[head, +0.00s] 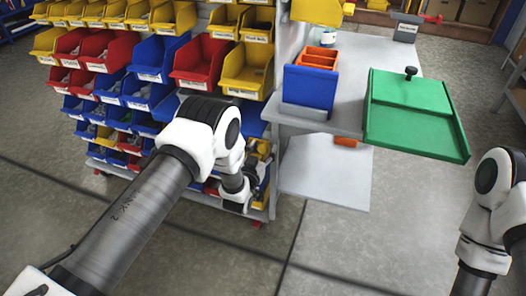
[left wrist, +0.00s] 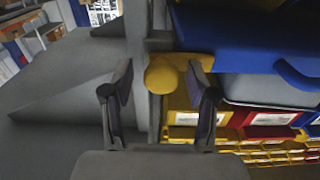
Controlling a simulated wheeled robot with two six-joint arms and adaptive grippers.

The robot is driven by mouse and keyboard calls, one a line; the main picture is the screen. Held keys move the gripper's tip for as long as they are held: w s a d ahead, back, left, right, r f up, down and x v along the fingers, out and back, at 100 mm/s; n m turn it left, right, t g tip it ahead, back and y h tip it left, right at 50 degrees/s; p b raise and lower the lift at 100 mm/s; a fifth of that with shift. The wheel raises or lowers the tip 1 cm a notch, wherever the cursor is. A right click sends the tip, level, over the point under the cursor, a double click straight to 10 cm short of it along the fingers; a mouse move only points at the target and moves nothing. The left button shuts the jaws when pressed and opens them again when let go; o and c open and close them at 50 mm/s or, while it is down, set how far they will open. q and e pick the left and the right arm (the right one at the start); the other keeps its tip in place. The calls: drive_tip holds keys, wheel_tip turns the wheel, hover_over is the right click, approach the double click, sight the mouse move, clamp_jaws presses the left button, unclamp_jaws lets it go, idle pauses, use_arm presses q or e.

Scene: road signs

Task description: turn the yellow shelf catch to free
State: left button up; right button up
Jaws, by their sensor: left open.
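The yellow shelf catch (left wrist: 168,74) shows in the left wrist view as a rounded yellow piece beside a grey upright. My left gripper (left wrist: 159,70) is open, with one finger on each side of the catch. In the head view my left arm reaches down to the lower right end of the bin rack, and I cannot make out the catch there. My right gripper is out of view; only part of its arm shows at the right edge.
The rack holds rows of yellow, red (head: 202,62) and blue bins. Right of it, a grey shelf (head: 345,95) bears a blue bin (head: 309,88), an orange box (head: 319,58) and a green tray (head: 415,112) with a black knob. A lower grey shelf (head: 325,180) is mostly clear.

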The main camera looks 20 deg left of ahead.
use_arm(q)
drive_tip(key=shift+w, duration=0.15)
clamp_jaws()
